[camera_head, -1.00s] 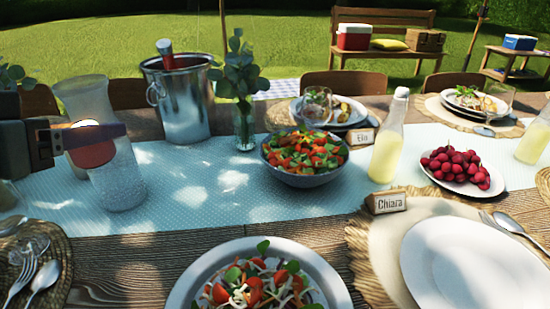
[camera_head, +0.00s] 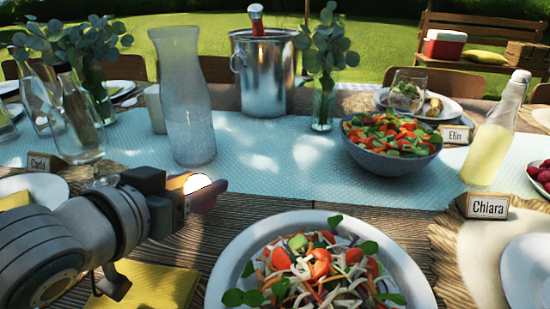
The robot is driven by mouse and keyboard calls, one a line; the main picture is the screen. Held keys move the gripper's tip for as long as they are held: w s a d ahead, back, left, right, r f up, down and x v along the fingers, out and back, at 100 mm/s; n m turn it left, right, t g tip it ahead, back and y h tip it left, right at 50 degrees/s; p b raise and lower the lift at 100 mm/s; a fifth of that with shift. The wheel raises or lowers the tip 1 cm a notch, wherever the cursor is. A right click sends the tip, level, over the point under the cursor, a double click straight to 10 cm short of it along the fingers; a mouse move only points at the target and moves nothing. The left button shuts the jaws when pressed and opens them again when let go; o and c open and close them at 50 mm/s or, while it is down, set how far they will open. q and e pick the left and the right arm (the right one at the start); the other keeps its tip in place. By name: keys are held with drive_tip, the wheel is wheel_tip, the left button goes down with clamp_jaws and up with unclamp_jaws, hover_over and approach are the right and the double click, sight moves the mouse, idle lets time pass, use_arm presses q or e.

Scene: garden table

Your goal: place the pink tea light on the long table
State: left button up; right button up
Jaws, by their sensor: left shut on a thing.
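My left gripper (camera_head: 207,196) comes in from the left, above the near side of the long table (camera_head: 188,246). It is shut on the pink tea light (camera_head: 197,183), whose bright white top shows between the fingers. The fingers hide most of its side. The tea light is held in the air left of the near salad plate, in front of the pale blue runner (camera_head: 250,150). My right gripper is not in view.
A frosted carafe (camera_head: 184,100) and wine glass (camera_head: 78,125) stand behind the gripper. The near salad plate (camera_head: 225,285) is to its right and a yellow napkin (camera_head: 165,285) below it. A salad bowl (camera_head: 390,160), steel bucket (camera_head: 262,85) and lemonade bottle (camera_head: 490,140) stand farther off. Some runner between them is clear.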

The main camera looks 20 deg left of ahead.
use_arm(q)
drive_tip(key=shift+f+b, duration=0.3)
drive_tip(key=shift+f, duration=0.95)
drive_tip(key=shift+f, duration=0.1)
drive_tip(key=o, duration=1.3)
drive_tip(key=shift+o, duration=0.2)
